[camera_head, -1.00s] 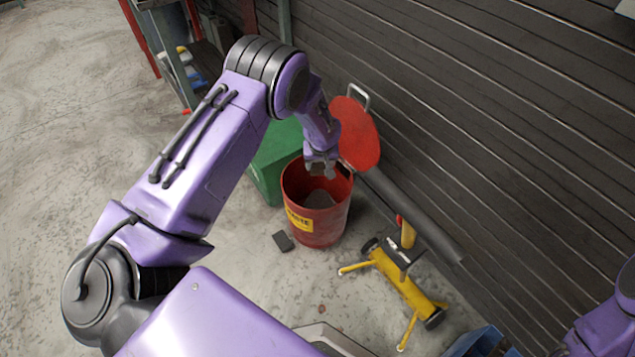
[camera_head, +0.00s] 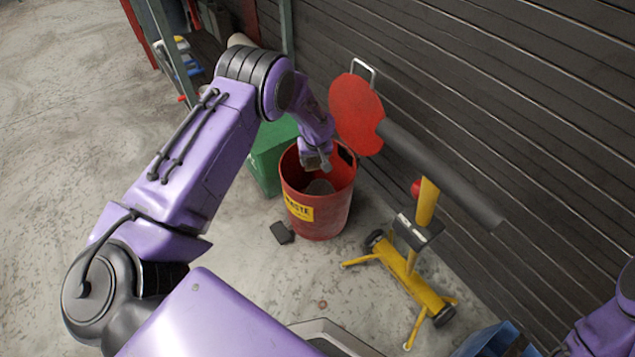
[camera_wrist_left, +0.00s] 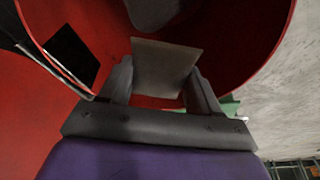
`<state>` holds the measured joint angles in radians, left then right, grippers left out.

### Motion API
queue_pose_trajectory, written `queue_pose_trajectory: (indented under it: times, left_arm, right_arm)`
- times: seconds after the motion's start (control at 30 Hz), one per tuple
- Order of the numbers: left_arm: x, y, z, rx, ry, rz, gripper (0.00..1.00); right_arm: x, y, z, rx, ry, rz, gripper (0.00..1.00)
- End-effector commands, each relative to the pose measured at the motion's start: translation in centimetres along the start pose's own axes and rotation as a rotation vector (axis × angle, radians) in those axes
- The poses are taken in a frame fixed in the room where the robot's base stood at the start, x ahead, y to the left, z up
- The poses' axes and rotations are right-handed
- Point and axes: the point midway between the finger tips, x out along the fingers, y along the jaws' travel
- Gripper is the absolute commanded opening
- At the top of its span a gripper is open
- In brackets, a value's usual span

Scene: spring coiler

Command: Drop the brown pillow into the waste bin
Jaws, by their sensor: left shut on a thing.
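My left gripper (camera_head: 316,164) reaches down over the mouth of the red waste bin (camera_head: 318,221), which has a yellow label. In the left wrist view, its fingers (camera_wrist_left: 163,88) are shut on a flat brownish piece, which looks like the brown pillow (camera_wrist_left: 166,62). The red bin wall (camera_wrist_left: 240,40) surrounds the piece there. In the head view the gripper mostly hides the held piece. A grey-brown thing (camera_head: 320,187) shows inside the bin below the gripper; I cannot tell what it is. My right gripper is out of view.
A green box (camera_head: 268,160) stands just behind the bin. A yellow wheeled stand (camera_head: 420,285) with a grey bar (camera_head: 440,172) and red disc (camera_head: 356,112) stands to the right. A small dark block (camera_head: 282,233) lies on the floor. A dark slatted wall (camera_head: 500,110) runs behind.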

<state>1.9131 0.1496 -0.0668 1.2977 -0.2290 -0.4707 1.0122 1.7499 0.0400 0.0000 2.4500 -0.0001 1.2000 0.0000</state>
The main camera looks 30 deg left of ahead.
Motion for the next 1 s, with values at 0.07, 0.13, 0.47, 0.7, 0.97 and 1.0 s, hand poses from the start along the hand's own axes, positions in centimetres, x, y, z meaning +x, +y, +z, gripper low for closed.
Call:
queue_pose_trajectory:
  times: [0.07, 0.13, 0.47, 0.7, 0.97, 1.0]
  left_arm:
    - [-0.1, 0.0, 0.0, 0.0, 0.0, 0.0, 0.82]
    - [-0.1, 0.0, 0.0, 0.0, 0.0, 0.0, 0.92]
    - [-1.1, 0.1, -0.1, 0.002, 0.001, 0.001, 0.92]
    - [-6.8, 0.1, -0.2, 0.001, 0.002, 0.001, 0.92]
    - [-10.4, 0.0, -0.1, 0.0, 0.0, 0.0, 0.92]
    - [-10.6, -0.1, 0.0, 0.0, 0.0, 0.0, 0.92]
  right_arm:
    - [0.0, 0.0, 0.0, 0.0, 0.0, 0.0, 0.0]
    - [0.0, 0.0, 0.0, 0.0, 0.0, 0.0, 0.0]
    - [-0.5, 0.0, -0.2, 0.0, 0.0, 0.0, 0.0]
    - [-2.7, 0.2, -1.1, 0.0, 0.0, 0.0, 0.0]
    - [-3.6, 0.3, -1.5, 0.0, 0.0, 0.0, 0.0]
    - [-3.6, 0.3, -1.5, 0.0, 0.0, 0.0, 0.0]
